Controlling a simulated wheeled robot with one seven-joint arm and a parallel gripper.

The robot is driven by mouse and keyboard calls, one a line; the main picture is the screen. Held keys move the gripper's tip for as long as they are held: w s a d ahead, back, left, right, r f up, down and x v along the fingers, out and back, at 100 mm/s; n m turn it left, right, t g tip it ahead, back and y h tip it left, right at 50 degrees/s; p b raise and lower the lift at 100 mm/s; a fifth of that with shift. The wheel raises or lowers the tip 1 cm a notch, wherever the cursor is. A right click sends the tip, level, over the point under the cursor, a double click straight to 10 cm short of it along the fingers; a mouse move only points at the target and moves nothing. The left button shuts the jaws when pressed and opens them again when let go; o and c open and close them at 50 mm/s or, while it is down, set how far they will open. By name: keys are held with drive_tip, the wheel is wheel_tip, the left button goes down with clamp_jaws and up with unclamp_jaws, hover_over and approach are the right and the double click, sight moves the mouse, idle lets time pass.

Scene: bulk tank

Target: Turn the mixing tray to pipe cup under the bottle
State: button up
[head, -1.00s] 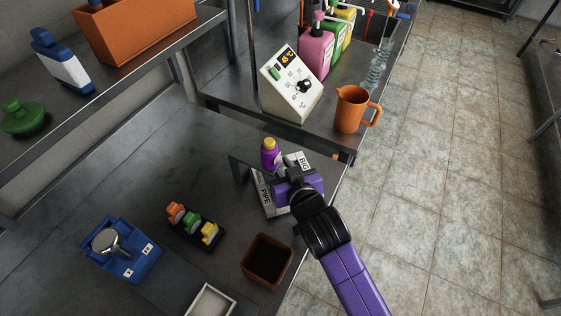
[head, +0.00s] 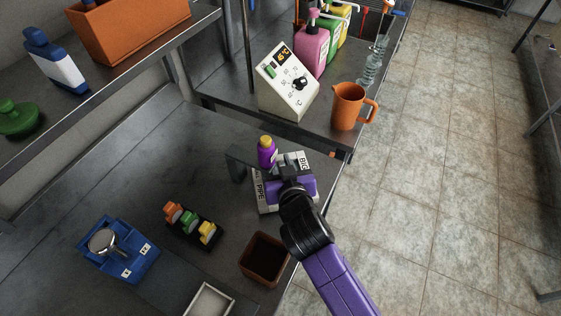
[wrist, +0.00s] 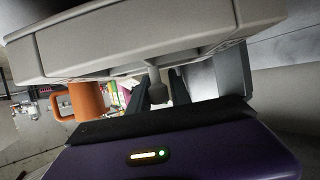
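The mixing tray (head: 262,196) is a pale, dark-edged tray with lettering reading PIPE on its left side and BIG on its far right side. A purple bottle (head: 267,152) with a yellow cap stands upright at its far left edge. My gripper (head: 288,172) is at the tray, and its purple body hides much of it. In the wrist view a pale grey tray underside or edge (wrist: 150,35) fills the top, with a small stem (wrist: 156,85) hanging between my two dark fingers (wrist: 175,87). The fingers stand apart; I cannot see them touching the stem. The cups are hidden.
An orange jug (head: 348,106) and a white control box (head: 287,82) stand on the bench behind. A brown square container (head: 264,258), a rack of small coloured bottles (head: 190,224) and a blue tray (head: 118,250) lie nearer. Tiled floor is open to the right.

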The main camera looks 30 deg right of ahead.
drive_tip(key=shift+o, duration=0.9)
drive_tip(key=shift+n+y, duration=0.5)
